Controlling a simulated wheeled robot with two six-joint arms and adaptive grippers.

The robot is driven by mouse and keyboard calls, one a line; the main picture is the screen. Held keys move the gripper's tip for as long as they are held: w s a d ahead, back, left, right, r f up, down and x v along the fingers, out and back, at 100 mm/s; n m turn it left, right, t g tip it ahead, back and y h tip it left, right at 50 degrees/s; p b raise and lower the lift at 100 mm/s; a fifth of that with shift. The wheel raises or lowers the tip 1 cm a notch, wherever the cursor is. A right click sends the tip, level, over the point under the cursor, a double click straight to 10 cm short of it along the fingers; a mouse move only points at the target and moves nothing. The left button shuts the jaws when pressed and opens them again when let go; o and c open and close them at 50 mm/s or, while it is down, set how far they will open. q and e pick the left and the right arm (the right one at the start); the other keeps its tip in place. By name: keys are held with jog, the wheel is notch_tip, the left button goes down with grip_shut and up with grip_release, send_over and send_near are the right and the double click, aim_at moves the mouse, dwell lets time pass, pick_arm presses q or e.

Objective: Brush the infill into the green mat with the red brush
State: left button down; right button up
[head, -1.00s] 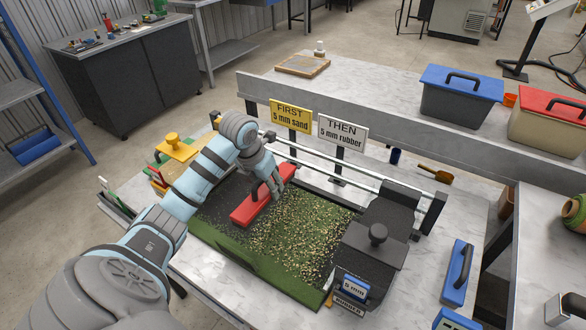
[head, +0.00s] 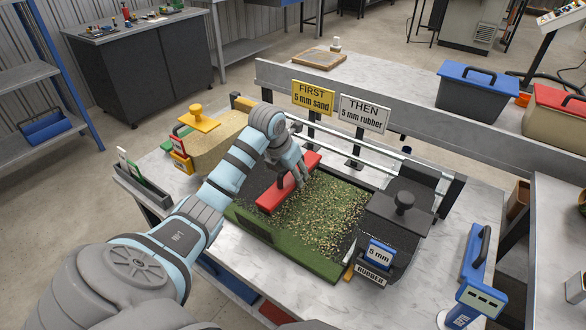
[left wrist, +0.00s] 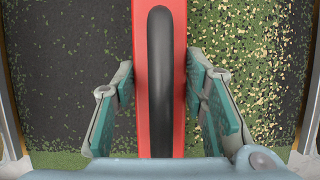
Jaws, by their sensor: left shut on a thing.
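The red brush (head: 270,196) lies on the green mat (head: 352,188), crosswise to the rails. My left gripper (head: 291,180) is over the brush. In the left wrist view, the two fingers of my left gripper (left wrist: 164,100) sit either side of the brush's black handle (left wrist: 160,75), shut on the brush. Tan infill grains (head: 325,208) lie thick on the mat right of the brush. Left of the brush, the wrist view shows a darker surface with sparse grains (left wrist: 60,60). My arm hides much of the mat's left part. My right gripper is out of view.
A dark hopper labelled rubber (head: 395,215) stands at the mat's right end, and a sand-filled hopper (head: 215,140) at its left. Two rails (head: 365,155) run behind the mat, near yellow and white signs (head: 314,97).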

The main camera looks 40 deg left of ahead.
pick_arm(q)
jog(key=shift+w+f, duration=0.2)
jog(key=shift+w, duration=0.1)
jog(key=a, duration=0.2)
jog(key=a+b, duration=0.1)
jog(key=shift+w+a+f, duration=0.2)
jog(key=shift+f, duration=0.05)
jog(key=a, duration=0.4)
jog(key=a+b, duration=0.1)
jog(key=a, duration=0.3)
jog(key=s+a+b, duration=0.1)
jog(key=a, duration=0.3)
jog(key=shift+a+r, duration=0.15)
jog(key=shift+a, duration=0.2)
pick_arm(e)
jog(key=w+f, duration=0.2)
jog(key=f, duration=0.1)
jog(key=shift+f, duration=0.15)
pick_arm(q)
jog(key=shift+f+b, duration=0.85)
jog(key=shift+f, duration=0.65)
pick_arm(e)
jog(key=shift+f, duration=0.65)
